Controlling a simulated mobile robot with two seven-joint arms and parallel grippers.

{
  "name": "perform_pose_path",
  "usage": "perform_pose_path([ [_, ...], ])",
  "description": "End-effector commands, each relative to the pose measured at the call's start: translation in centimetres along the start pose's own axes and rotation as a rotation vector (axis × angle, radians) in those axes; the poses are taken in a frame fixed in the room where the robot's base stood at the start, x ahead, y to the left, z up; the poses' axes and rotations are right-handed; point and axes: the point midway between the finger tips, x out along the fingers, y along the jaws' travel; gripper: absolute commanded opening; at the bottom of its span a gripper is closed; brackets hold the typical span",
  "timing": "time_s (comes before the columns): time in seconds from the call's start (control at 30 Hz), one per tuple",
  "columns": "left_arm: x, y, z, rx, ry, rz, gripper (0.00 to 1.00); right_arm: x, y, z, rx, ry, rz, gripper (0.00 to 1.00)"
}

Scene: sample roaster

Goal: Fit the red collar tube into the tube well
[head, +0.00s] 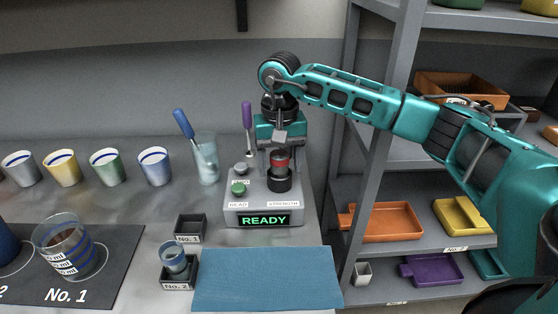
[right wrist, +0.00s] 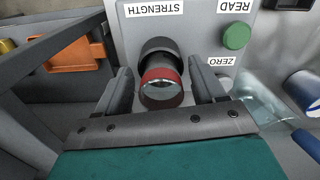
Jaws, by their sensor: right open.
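The red collar tube (head: 280,164) stands upright at the black tube well (head: 279,181) of the grey meter, its lower end hidden inside the well. In the right wrist view, the red collar (right wrist: 162,75) shows just in front of the dark well rim (right wrist: 158,47). My right gripper (head: 280,150) points down over the meter. Its two fingers are open on either side of the tube, and the wrist view (right wrist: 162,88) shows a gap between each finger and the collar. My left gripper is not in view.
The meter's display (head: 264,220) reads READY; a green button (head: 238,188) is beside the well. A blue-collared tube (head: 174,258) stands in the No. 2 holder; the No. 1 holder (head: 189,226) looks empty. The blue mat (head: 266,280) is bare.

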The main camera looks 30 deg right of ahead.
Motion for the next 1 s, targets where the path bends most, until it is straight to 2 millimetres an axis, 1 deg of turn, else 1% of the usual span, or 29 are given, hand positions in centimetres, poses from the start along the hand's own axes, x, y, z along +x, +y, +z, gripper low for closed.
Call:
perform_pose_path([
  [0.27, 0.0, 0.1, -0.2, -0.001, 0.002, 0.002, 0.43, -0.1, -0.1, 0.0, -0.001, 0.001, -0.002, 0.69],
  [0.4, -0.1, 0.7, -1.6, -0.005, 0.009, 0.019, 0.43, -0.1, -0.1, 0.0, -0.001, 0.001, -0.003, 0.69],
  [0.57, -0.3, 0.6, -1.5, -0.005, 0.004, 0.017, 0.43, -3.8, -0.1, -0.1, -0.002, 0.007, -0.005, 0.69],
  [0.7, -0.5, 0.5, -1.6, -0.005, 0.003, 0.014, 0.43, -7.2, -0.1, -0.1, 0.000, 0.006, -0.005, 0.69],
  [0.8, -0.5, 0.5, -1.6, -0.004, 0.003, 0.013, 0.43, -9.3, -0.1, -0.1, 0.000, 0.004, -0.004, 0.69],
  [0.9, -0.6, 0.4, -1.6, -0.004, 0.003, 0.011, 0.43, -11.0, -0.1, 0.0, 0.000, 0.003, -0.004, 0.69],
  [1.0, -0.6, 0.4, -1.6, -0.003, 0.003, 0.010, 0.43, -12.1, 0.0, 0.0, 0.000, 0.001, -0.002, 0.69],
])
